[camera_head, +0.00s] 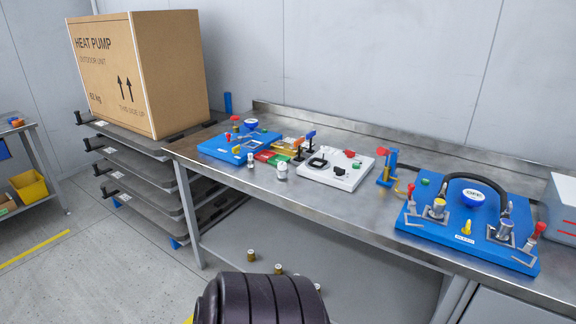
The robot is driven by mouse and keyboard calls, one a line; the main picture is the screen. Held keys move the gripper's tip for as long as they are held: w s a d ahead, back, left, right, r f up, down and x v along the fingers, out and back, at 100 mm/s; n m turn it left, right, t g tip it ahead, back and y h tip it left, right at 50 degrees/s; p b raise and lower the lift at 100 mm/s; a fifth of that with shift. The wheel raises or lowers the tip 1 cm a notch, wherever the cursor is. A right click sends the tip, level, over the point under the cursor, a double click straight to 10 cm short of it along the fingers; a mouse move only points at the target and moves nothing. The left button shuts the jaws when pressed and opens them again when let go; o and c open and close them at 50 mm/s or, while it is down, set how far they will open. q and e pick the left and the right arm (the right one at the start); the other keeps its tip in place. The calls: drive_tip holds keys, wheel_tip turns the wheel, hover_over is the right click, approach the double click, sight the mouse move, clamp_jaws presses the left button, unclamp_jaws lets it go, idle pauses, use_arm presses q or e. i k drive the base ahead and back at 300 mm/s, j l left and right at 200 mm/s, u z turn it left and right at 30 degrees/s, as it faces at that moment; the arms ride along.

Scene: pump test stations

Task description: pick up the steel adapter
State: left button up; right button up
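Two small silvery cylinders stand on the steel bench in front of the blue station. One (282,172) is at the bench's front edge, and the other (250,160) is a little to its left. Either may be the steel adapter; they are too small to tell apart. Several small brass-coloured pieces (251,255) sit low down below the bench, one with a pale top (317,287). Neither of my grippers is in view. A dark ribbed part at the bottom middle appears to be mine and hides what is behind it.
The bench (345,200) carries a left blue station (215,148), a white station (345,178), a blue clamp-like tool (388,168) and a right blue station (450,236) with a black hose. A cardboard box (165,80) stands on a rack at left. The left floor is mostly clear.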

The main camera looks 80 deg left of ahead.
sight(282, 170)
drive_tip(key=j+u, duration=0.1)
drive_tip(key=u, duration=0.8)
